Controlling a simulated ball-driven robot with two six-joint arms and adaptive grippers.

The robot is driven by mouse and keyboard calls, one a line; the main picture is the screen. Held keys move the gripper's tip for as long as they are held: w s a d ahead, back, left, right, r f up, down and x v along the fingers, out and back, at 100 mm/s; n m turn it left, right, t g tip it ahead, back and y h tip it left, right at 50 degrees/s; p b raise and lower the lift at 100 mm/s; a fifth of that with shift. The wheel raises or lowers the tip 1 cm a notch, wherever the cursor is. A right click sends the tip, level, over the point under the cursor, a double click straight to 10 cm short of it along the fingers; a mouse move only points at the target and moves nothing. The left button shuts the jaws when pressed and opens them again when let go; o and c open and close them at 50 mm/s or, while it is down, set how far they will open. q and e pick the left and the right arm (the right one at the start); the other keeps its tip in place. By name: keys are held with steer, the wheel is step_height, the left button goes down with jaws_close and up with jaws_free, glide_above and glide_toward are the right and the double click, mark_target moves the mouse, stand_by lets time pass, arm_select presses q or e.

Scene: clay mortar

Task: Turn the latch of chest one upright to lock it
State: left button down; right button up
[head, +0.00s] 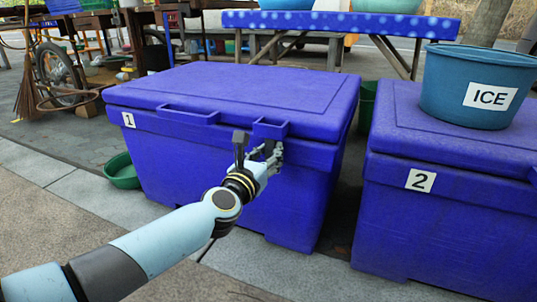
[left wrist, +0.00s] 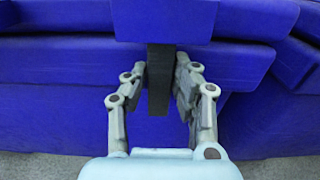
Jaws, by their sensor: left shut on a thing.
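Chest one is a blue chest (head: 180,150) with a closed lid and a label "1" on its front left corner. Its front also fills the left wrist view (left wrist: 60,110). The latch is a dark bar (left wrist: 159,85) that hangs vertically below a blue lid tab in the left wrist view. My left gripper (head: 272,152) is at the chest's front, just under the right lid tab. In the left wrist view its fingers (left wrist: 160,78) are on either side of the latch and shut on it. In the head view the gripper hides the latch. My right gripper is not in view.
Chest two (head: 450,205) stands to the right with a blue "ICE" tub (head: 478,85) on its lid. A green basin (head: 122,171) lies on the ground left of chest one. A blue-covered table (head: 340,24) stands behind. The pavement in front is clear.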

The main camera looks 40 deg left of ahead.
arm_select(q)
steer(key=shift+f, duration=0.15)
steer(key=c, duration=1.1)
jaws_free()
steer(key=shift+s, duration=0.1)
steer(key=v, duration=1.2)
